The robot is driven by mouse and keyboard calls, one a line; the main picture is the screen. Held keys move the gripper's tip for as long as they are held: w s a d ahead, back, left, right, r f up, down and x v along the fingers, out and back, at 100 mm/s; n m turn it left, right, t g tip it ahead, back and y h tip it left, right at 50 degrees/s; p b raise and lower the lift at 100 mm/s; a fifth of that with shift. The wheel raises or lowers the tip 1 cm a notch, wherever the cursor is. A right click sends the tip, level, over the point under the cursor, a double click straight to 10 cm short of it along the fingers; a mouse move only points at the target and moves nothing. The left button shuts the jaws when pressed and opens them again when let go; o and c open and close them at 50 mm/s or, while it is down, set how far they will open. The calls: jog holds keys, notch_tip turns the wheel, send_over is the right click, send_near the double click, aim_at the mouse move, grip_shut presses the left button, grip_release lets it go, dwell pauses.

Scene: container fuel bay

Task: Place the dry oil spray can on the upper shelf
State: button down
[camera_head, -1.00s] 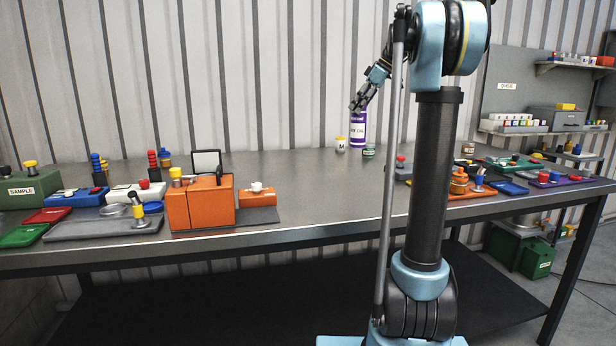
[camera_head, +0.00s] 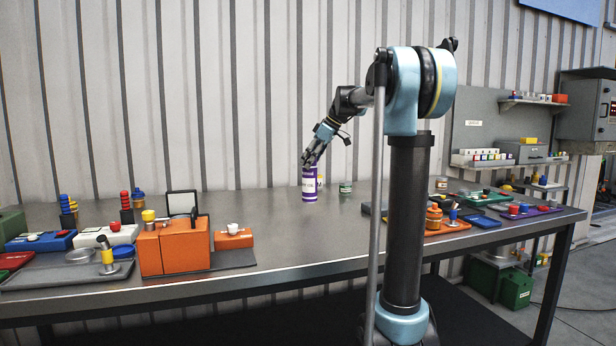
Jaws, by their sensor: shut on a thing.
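The spray can (camera_head: 309,190) is purple with a white label, at the back middle of the workbench. It stands upright, and my gripper (camera_head: 310,164) is shut on its top from above. I cannot tell whether its base touches the bench or hangs just over it. The upper shelf (camera_head: 515,103) is a narrow board on the grey wall panel at the right, well away from the can. A row of small items and a red-orange box stand on it.
A white-and-yellow jar (camera_head: 320,183) is partly hidden behind the can, and a green jar (camera_head: 345,188) stands to its right. An orange box (camera_head: 174,246) and trays crowd the left of the workbench (camera_head: 290,235). A lower shelf (camera_head: 500,162) holds boxes.

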aim_at(310, 171)
jog(key=shift+f, duration=2.1)
jog(key=c, duration=0.8)
grip_release()
